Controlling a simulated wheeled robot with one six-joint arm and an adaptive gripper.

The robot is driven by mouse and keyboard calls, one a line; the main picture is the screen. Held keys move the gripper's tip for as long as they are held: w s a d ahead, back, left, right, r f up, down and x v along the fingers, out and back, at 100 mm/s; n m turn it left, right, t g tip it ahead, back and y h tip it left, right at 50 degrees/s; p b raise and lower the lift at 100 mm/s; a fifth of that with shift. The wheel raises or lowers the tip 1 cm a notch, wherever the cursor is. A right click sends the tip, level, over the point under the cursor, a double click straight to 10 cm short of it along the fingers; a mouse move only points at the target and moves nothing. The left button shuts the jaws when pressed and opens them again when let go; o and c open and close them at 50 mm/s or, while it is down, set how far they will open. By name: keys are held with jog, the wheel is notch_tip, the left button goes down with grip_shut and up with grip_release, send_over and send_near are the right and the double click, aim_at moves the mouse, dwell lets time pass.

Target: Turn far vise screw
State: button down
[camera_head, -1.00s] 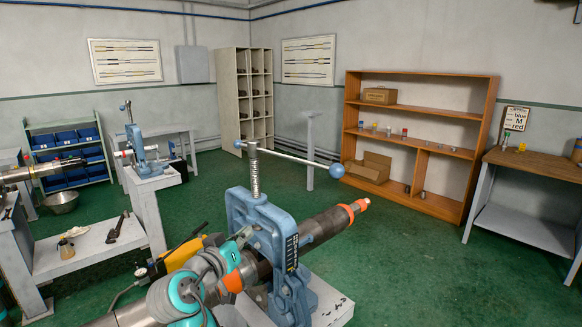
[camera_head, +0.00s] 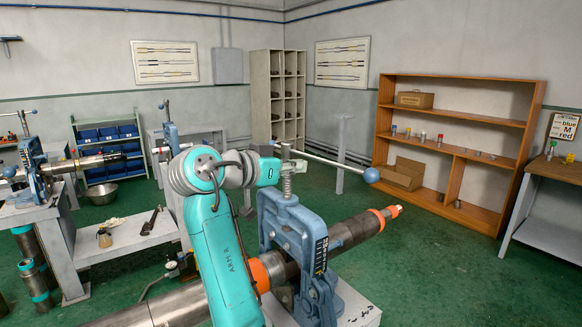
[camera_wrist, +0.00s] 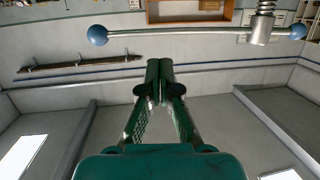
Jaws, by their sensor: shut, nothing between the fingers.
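The nearest blue vise (camera_head: 292,227) clamps a thick dark pipe (camera_head: 350,232) with an orange-banded end. Its upright screw (camera_head: 287,183) carries a steel cross bar (camera_head: 330,161) with a blue ball at its right end; my arm covers the left part. A second vise (camera_head: 170,134) stands farther back, partly behind my arm, and a third (camera_head: 34,165) is at left. In the wrist view, a cross bar (camera_wrist: 180,33) with blue ball ends and a threaded screw (camera_wrist: 262,25) lies above my gripper (camera_wrist: 160,68). My gripper is shut, empty and apart from the bar in the picture.
An orange shelf (camera_head: 448,142) stands against the back wall, with a wooden-topped table (camera_head: 560,171) at right. A low grey bench (camera_head: 120,240) and blue-bin rack (camera_head: 108,148) are at left. Green floor is open between near vise and shelf.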

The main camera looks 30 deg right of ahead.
aim_at(333, 163)
jog(key=x, duration=1)
jog(key=shift+s+d+n+t, duration=0.1)
jog(key=shift+d+n+t, duration=0.3)
jog(key=shift+d+t, duration=0.3)
jog(key=w+d+n+t+y, duration=0.4)
jog(key=d, duration=0.2)
jog(key=w+d+n+t+y, duration=0.3)
jog(key=d+n+t, duration=0.2)
jog(key=d, duration=0.2)
jog(key=shift+w+d+y, duration=0.25)
jog(key=shift+w+y, duration=0.15)
jog(key=shift+s+a, duration=0.1)
